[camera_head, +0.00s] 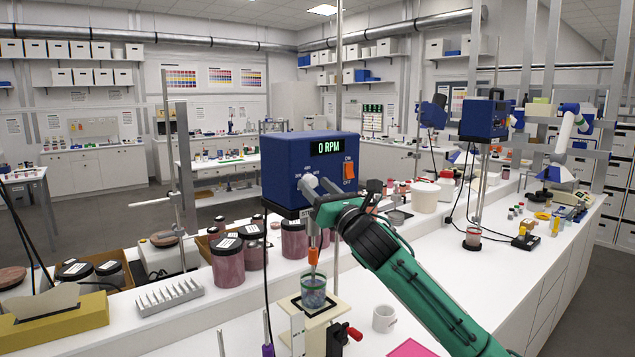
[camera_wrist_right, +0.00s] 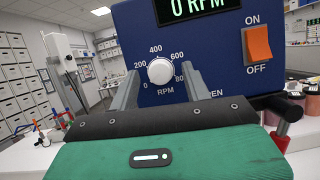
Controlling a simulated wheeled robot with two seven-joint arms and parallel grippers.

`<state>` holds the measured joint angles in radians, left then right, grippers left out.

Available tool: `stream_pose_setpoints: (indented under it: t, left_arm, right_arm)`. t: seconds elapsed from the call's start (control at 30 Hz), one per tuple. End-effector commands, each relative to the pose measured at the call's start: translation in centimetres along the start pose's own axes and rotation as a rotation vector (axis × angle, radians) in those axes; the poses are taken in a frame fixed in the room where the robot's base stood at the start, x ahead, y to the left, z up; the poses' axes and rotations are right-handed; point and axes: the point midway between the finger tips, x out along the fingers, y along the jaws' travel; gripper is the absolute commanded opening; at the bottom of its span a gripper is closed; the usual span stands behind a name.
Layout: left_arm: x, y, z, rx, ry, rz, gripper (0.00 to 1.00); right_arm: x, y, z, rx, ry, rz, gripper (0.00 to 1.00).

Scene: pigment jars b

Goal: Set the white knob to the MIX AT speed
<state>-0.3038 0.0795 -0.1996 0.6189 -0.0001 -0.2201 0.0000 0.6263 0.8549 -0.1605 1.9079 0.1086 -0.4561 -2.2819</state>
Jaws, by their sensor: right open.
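The blue overhead mixer (camera_head: 287,160) stands over the bench, and its display reads 0 RPM. The white knob (camera_wrist_right: 160,71) sits on its front panel, with a dial marked 200, 400, 600, 800 and RPM around it. The orange ON/OFF switch (camera_wrist_right: 258,43) is to the right of the knob. My right gripper (camera_wrist_right: 158,85) is open, with one finger on each side of the knob; I cannot tell whether they touch it. In the head view my right gripper (camera_head: 320,188) covers much of the knob area. A glass jar (camera_head: 313,290) stands below the mixer. My left gripper is out of view.
Several dark-lidded pigment jars (camera_head: 228,262) stand left of the mixer. A white mug (camera_head: 384,318) and a pink sheet (camera_head: 412,348) lie at the front right. A metal rack (camera_head: 168,297) is at the left. A second blue mixer (camera_head: 484,119) stands farther back.

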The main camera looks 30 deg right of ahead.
Motion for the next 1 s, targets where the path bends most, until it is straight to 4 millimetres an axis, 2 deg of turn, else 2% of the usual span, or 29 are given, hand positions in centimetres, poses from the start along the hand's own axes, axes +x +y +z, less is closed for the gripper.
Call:
stream_pose_setpoints:
  t: [0.3,0.37,0.53,0.77,1.0]
  left_arm:
    - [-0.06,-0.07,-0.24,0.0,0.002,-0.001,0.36]
    - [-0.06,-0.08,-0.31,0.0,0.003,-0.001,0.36]
    - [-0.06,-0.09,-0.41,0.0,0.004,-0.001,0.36]
    - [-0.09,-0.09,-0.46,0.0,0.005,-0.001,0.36]
    - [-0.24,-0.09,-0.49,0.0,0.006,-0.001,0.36]
  right_arm:
    - [0.28,0.0,-0.03,-0.001,0.0,0.0,0.49]
    - [0.27,0.0,-0.03,-0.001,0.0,0.0,0.39]
    - [0.26,0.0,-0.03,-0.001,0.0,0.0,0.05]
    - [0.26,0.02,-0.02,0.009,0.0,-0.004,0.04]
    - [0.29,0.14,0.0,0.092,0.0,-0.038,0.04]
